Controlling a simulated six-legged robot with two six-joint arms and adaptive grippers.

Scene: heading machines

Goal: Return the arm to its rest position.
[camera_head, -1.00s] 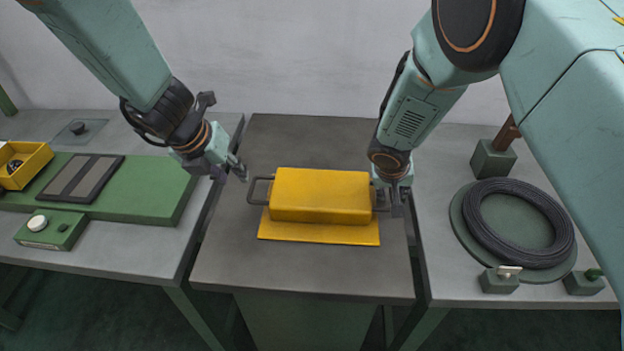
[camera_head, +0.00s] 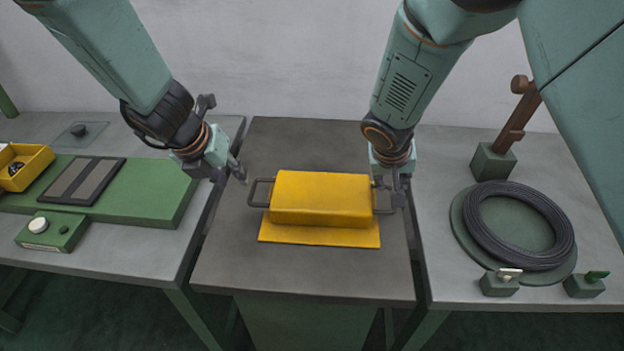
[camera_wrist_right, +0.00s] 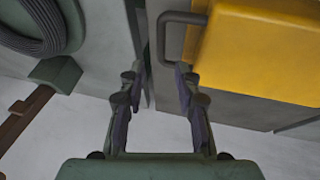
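My right gripper (camera_head: 389,190) is beside the right handle of a yellow box (camera_head: 322,196) on the middle table. In the right wrist view its fingers (camera_wrist_right: 157,72) are apart with nothing held between them. The box's dark handle (camera_wrist_right: 168,38) is just beyond and beside one finger; I cannot tell whether they touch. My left gripper (camera_head: 232,174) hangs to the left of the box, apart from its left handle (camera_head: 257,192). Its fingers look spread and empty.
The yellow box stands on a yellow plate (camera_head: 318,233). On the right table are a wire coil (camera_head: 470,230), a post with a brown lever (camera_head: 515,118) and small green blocks. On the left table are a green board (camera_head: 150,190), a button box (camera_head: 50,229) and a yellow bin (camera_head: 32,160).

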